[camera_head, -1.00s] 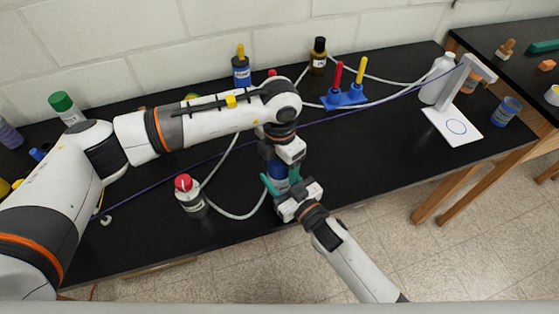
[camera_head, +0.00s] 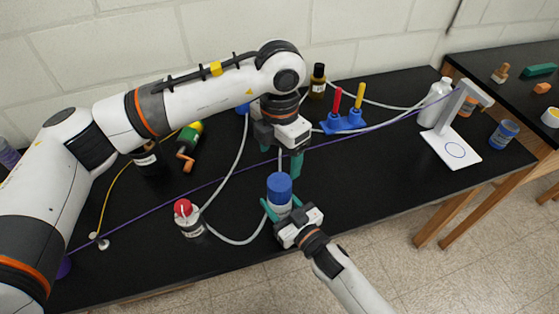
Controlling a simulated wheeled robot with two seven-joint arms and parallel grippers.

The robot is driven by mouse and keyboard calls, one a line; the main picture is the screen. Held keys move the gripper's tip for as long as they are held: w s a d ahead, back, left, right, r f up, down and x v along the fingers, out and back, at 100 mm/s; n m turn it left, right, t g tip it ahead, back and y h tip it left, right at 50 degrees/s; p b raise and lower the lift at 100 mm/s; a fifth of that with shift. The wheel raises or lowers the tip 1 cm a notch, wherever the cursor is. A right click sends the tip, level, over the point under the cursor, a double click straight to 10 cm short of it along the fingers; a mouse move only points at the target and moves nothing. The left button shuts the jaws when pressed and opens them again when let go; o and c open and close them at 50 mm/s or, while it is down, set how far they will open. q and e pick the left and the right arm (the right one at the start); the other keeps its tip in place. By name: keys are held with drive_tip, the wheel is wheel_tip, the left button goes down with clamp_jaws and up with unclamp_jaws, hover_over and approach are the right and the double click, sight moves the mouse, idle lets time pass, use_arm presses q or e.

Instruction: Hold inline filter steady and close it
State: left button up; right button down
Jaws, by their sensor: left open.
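The inline filter (camera_head: 279,190) stands upright near the front edge of the black bench, with its blue cap on top and a pale lower body. Grey tubing runs close to it; where the tubing joins is hidden. My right gripper (camera_head: 281,209) comes from the front with one teal finger on each side of the pale body and appears shut on it. My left gripper (camera_head: 289,163) is open and empty, pointing down above and behind the blue cap, apart from it.
A red-capped bottle (camera_head: 187,217) stands left of the filter, with grey tubing (camera_head: 228,165) between. A purple cord (camera_head: 330,147) crosses the bench behind.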

drive_tip(key=c, duration=0.5)
unclamp_jaws()
use_arm(q)
drive_tip(key=shift+f+b, duration=0.8)
drive_tip(key=shift+b, duration=0.05)
use_arm(e)
drive_tip(key=v, duration=1.1)
drive_tip(key=shift+f, duration=0.1)
drive_tip(key=shift+s+d, duration=0.25)
drive_tip(key=shift+s, duration=0.15)
use_arm(q)
drive_tip(key=shift+f, duration=0.1)
use_arm(e)
drive_tip(key=shift+s+d, duration=0.1)
